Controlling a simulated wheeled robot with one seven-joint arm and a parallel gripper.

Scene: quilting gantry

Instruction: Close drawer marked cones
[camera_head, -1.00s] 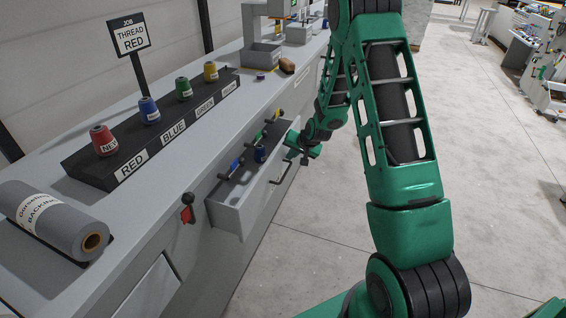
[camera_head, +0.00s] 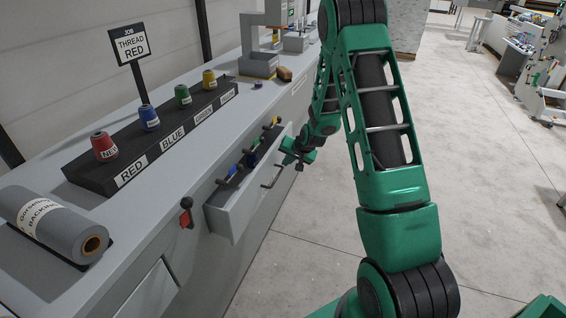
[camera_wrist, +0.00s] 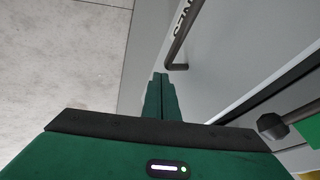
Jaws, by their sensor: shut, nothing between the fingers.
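In the wrist view the drawer front (camera_wrist: 225,50) carries part of an upside-down label, only partly readable, beside the handle (camera_wrist: 178,45). My green gripper (camera_head: 291,157) is at the drawer front, near the far end of the handle. In the wrist view its fingers (camera_wrist: 160,80) are shut, empty and close beside the handle's end; I cannot tell whether they touch the front.
On the counter are a black rack (camera_head: 150,150) of coloured thread cones, a grey backing roll (camera_head: 50,222) and a job sign (camera_head: 130,45). A red-and-black switch (camera_head: 186,212) sits on the counter's side.

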